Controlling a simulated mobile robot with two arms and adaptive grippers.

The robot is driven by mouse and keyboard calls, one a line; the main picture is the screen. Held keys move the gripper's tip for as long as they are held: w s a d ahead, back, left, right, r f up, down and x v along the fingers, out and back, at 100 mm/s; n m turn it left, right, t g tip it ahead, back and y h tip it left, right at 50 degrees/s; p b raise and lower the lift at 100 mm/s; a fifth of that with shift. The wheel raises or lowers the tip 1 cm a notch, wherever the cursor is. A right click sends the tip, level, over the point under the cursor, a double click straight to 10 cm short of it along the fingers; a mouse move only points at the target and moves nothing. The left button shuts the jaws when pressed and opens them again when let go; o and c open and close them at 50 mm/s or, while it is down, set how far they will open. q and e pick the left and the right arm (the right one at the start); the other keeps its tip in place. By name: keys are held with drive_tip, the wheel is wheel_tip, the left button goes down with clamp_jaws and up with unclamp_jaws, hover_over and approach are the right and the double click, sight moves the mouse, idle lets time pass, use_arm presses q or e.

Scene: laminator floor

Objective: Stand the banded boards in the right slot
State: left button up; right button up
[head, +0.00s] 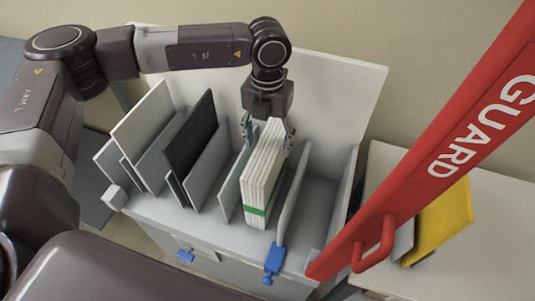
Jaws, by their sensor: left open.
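The banded boards (263,165) are a stack of white boards with a green band round the lower part. They stand nearly upright in the grey rack (190,222), between a divider on their left and a divider (292,205) on their right. My left gripper (268,138) comes down from above behind the stack, with its fingers apart, one to each side of the boards' upper part. It is open; whether a finger touches the boards I cannot tell. The stack hides part of the fingers. My right gripper is not in view.
A red GUARD bar (430,145) with a handle slants across the right side. Dark (191,135) and white boards (143,125) stand in the rack's left slots. The bay right of the right divider is empty. Blue clips (273,262) sit at the front. A yellow board (440,222) lies on the right table.

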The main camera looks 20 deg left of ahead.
use_arm(q)
wheel_tip(320, 180, up, 7)
drive_tip(key=shift+b, duration=0.7)
